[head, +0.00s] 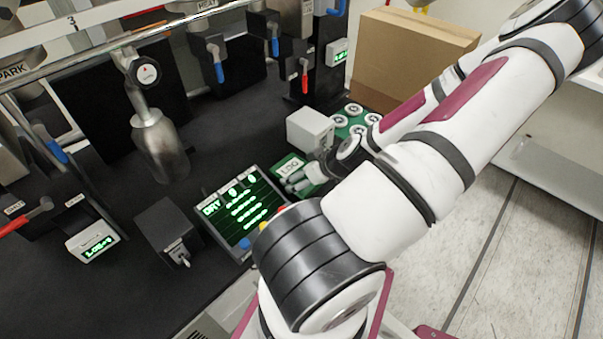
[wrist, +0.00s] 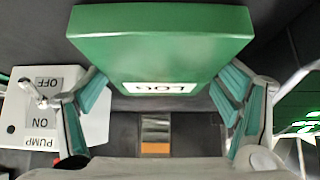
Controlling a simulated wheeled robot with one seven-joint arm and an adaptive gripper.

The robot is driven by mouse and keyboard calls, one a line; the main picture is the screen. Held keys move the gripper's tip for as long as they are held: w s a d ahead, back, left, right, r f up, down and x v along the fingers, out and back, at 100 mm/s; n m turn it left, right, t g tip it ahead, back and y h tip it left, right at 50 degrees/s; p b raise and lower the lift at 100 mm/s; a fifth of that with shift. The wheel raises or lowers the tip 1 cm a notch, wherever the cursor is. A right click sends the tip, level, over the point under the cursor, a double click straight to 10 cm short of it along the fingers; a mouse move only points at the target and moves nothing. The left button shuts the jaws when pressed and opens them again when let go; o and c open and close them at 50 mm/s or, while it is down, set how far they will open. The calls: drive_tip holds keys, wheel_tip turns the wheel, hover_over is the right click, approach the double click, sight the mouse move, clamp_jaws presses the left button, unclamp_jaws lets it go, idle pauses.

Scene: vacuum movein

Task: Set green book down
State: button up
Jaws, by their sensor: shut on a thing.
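The green book (wrist: 160,40), with a white label reading LOG, sits between the two teal-padded fingers of my gripper (wrist: 160,100) in the wrist view. The gripper is shut on it. In the head view the green book (head: 283,160) shows at the end of my arm, over the dark bench; part of it is hidden by my gripper (head: 303,178). I cannot tell whether the book touches the bench.
A white pump box (wrist: 40,108) with an ON/OFF switch is close beside the left finger. A green tray with white discs (head: 352,122), a cardboard box (head: 410,55), a green-lit display panel (head: 240,212) and a dark switch box (head: 168,232) stand nearby. A metal cylinder (head: 160,148) hangs left.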

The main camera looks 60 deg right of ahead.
drive_tip(key=o, duration=1.2)
drive_tip(key=shift+f, duration=0.15)
drive_tip(key=shift+o, duration=0.2)
drive_tip(key=shift+r, duration=0.2)
drive_tip(key=p+v, duration=0.3)
drive_tip(key=v, duration=0.4)
drive_tip(key=p+v, duration=0.5)
drive_tip(key=p, duration=0.1)
drive_tip(key=shift+s, duration=0.1)
